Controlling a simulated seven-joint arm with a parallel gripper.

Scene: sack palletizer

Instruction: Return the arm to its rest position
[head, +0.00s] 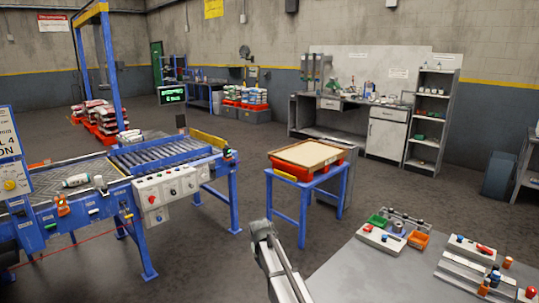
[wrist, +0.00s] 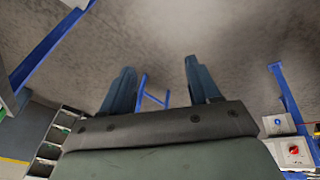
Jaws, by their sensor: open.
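My gripper (wrist: 158,75) shows in the wrist view with its two dark fingers apart and nothing between them. Beyond the fingers are the grey floor (wrist: 200,25) and part of a blue frame. In the head view, part of my arm rises from the bottom middle, in front of the blue stand. The fingers cannot be made out in the head view.
A roller conveyor (head: 165,150) with a control box (head: 168,195) stands at the left. A blue stand (head: 305,190) carries a red tray (head: 276,164). A grey table (head: 345,270) with small bins and parts is at the lower right. Open floor lies between conveyor and stand.

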